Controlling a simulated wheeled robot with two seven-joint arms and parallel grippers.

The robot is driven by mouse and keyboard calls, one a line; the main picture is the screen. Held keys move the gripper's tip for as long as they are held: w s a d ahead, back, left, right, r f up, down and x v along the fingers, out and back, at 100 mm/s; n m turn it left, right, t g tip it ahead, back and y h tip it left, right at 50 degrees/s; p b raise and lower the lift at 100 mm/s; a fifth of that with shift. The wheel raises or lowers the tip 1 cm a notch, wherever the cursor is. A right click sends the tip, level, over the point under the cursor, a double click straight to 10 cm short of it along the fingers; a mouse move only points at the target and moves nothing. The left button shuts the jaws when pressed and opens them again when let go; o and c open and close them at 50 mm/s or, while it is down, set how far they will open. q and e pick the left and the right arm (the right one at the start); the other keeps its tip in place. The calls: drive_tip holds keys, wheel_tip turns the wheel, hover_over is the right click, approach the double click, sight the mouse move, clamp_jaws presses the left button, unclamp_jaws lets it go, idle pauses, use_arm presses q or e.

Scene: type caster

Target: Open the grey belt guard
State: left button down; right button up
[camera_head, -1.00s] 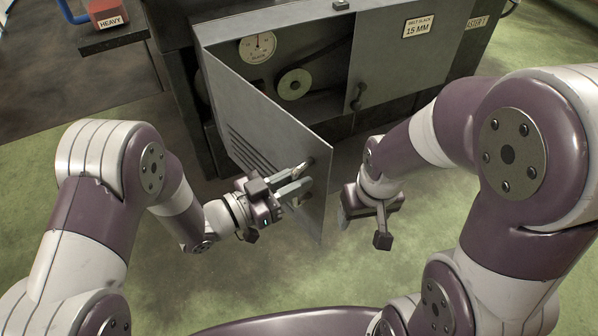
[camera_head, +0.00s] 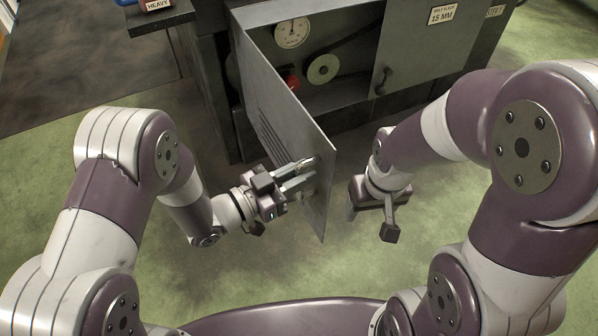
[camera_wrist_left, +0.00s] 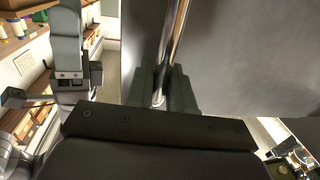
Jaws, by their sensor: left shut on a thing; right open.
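The grey belt guard (camera_head: 285,115) is a hinged door with slots, swung out wide from the cabinet in the head view, its free edge toward me. My left gripper (camera_head: 306,170) is shut on the guard's handle near that free edge. In the left wrist view, a shiny bar-like handle (camera_wrist_left: 178,40) runs down between the fingers (camera_wrist_left: 165,92), with the grey guard panel (camera_wrist_left: 240,55) behind it. My right gripper (camera_head: 372,204) is open and empty, to the right of the guard, low in front of the cabinet; its fingertips are partly hidden.
A second grey panel (camera_head: 425,50) with a dark handle is closed at right. A dark bench (camera_head: 160,20) stands at left. Green floor is clear between.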

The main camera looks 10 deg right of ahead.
use_arm(q)
drive_tip(key=c, duration=1.2)
unclamp_jaws()
drive_tip(key=shift+o, duration=0.2)
drive_tip(key=shift+a, duration=0.1)
drive_tip(key=p+v, duration=0.3)
drive_tip(key=v, duration=0.9)
drive_tip(key=shift+s+a, duration=0.2)
drive_tip(key=shift+s, duration=0.05)
